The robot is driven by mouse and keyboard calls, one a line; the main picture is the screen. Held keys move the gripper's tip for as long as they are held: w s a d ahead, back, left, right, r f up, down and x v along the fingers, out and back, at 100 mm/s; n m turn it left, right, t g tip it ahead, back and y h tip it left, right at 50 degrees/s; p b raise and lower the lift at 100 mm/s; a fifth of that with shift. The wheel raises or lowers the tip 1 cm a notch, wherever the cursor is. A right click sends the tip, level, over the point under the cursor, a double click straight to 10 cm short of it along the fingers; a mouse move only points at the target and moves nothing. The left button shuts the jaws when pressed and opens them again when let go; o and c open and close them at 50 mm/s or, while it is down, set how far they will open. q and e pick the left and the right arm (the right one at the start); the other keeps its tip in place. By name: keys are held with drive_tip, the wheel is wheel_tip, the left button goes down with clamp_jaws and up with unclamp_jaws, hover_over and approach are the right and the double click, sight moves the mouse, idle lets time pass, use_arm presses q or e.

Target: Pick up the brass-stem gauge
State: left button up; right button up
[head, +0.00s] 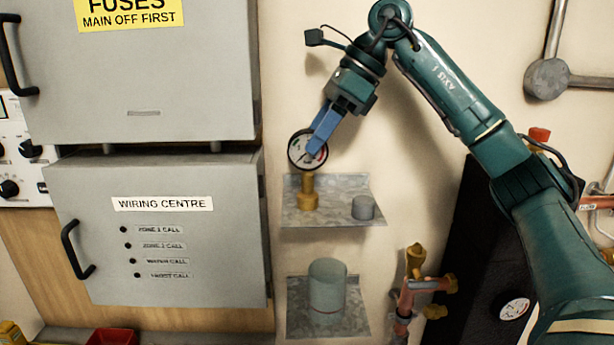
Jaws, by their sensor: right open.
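The brass-stem gauge (307,189) stands upright on the upper wall shelf (335,183). It has a round white dial with a dark rim and a brass stem below. My right gripper (315,148) reaches down from the upper right, and its blue fingers lie over the dial in the picture. The jaws are open; whether they touch the gauge or stand just in front of it I cannot tell. Part of the dial is hidden behind the fingers. My left gripper does not show.
A small grey cylinder (363,208) stands right of the gauge on the same shelf. The grey wiring centre box (160,230) is close on the left. Copper pipework with brass fittings (416,262) is at lower right.

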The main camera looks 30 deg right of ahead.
sight(297, 166)
drive_tip(key=shift+p+x, duration=0.3)
drive_tip(key=shift+x, duration=2.45)
drive_tip(key=shift+d, duration=0.15)
drive_tip(key=shift+c, duration=0.4)
clamp_jaws()
